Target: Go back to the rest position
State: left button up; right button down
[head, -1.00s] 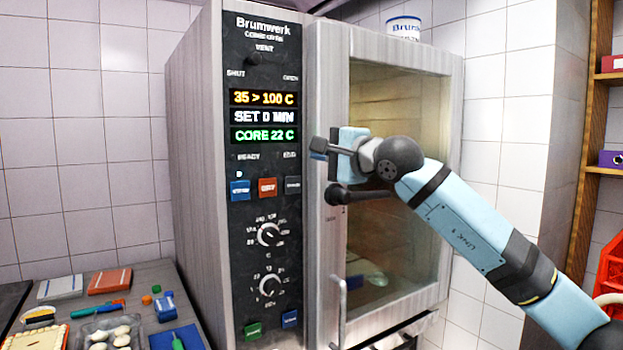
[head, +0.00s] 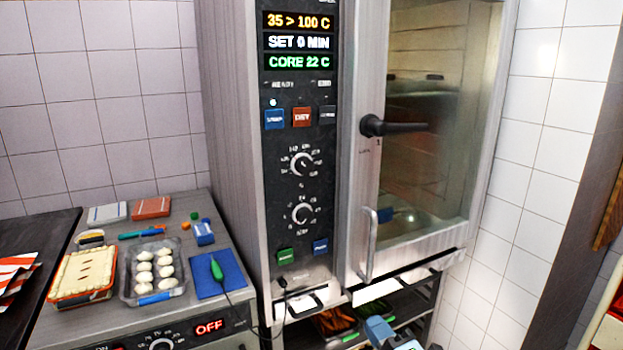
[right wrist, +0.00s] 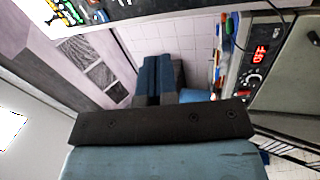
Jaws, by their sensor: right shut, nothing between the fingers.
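My right gripper (right wrist: 158,75) shows in the right wrist view with its two blue and dark fingers together, shut and empty. In the head view only light-blue parts of my right arm and gripper (head: 379,331) show at the bottom edge, low in front of the oven. The combi oven (head: 229,150) stands in the middle of the head view with its glass door shut. Its displays read 35 > 100 C, SET 0 MIN and CORE 22 C. The dark door handle (head: 395,126) is clear of my gripper. My left gripper is not in view.
A steel counter (head: 95,325) at left holds a pie (head: 84,272), a clear tray of white pieces (head: 153,272), a blue mat (head: 232,285) with a green-handled probe, and small blocks. A rack (head: 405,312) with trays is under the oven. White tiled wall lies right.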

jog(key=s+d+f+m+g+h, duration=0.3)
jog(key=s+f+m+g, duration=0.1)
jog(key=s+f+m, duration=0.75)
jog(key=s+d+f+m+g+h, duration=0.35)
jog(key=s+f+m, duration=0.45)
jog(key=s+f, duration=0.6)
pick_arm(q)
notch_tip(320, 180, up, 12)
jog(key=p, duration=1.3)
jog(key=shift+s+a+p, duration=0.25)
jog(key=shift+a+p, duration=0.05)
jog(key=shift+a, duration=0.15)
pick_arm(e)
notch_tip(320, 180, up, 12)
jog(key=shift+s+d, duration=0.35)
jog(key=shift+d, duration=0.1)
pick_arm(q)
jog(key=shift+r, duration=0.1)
